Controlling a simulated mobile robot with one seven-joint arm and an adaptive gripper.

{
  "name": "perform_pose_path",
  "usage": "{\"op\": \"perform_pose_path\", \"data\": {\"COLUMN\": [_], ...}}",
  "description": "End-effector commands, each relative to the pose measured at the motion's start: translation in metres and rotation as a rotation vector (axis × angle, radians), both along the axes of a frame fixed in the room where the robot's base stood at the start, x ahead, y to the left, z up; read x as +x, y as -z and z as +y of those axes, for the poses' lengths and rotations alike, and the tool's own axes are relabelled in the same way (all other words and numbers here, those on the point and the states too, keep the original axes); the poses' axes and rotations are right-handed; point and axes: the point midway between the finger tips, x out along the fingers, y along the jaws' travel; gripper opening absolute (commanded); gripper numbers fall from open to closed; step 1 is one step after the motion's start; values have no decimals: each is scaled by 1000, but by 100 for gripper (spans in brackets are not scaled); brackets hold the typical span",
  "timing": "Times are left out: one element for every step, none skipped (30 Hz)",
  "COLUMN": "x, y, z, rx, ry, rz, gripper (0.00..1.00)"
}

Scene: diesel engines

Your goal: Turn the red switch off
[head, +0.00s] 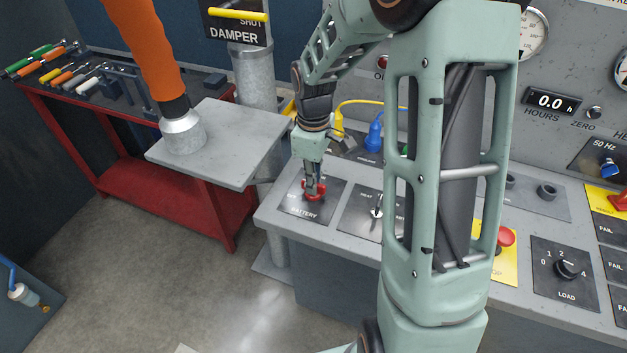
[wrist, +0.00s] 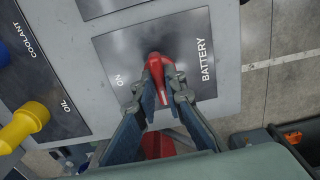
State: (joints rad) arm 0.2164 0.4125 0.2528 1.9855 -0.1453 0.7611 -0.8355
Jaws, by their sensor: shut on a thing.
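The red switch (head: 316,190) sits on the dark plate marked BATTERY (head: 302,206) at the left end of the grey console. In the wrist view the red switch (wrist: 154,72) shows a white line on its handle, and the word ON stands to its left on the plate (wrist: 200,38). My gripper (head: 313,188) reaches down onto the switch from above. In the wrist view my gripper (wrist: 158,95) has its two fingers closed on either side of the red handle. Part of the handle is hidden between the fingers.
A key switch plate (head: 366,212) lies right of the battery plate. A red stop button (head: 503,237) and a load knob (head: 567,269) are farther right. Blue (head: 374,137) and yellow plugs stand behind.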

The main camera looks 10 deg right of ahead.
Motion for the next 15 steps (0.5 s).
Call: {"op": "perform_pose_path", "data": {"x": [2, 2, 2, 2, 2, 2, 2, 2, 1, 1, 1, 1, 1, 1, 1], "y": [-1, -1, -1, -1, -1, -1, -1, -1, -1, -1, -1, -1, -1, -1, -1], "z": [0, 0, 0, 0, 0, 0, 0, 0, 0, 0, 0, 0, 0, 0, 0], "rx": [-1, -1, -1, -1, -1, -1, -1, -1, -1, 0, 0, -1, 0, 0, 0], "ry": [-3, -3, -3, -3, -3, -3, -3, -3, -2, -2, -2, -2, -2, -1, -1], "rz": [-4, -4, -4, -4, -4, -4, -4, -4, -4, -4, -4, -3, -2, -2, -2], "gripper": [0, 0, 0, 0, 0, 11, 14, 18, 22, 25, 28, 28, 28, 28, 28]}}
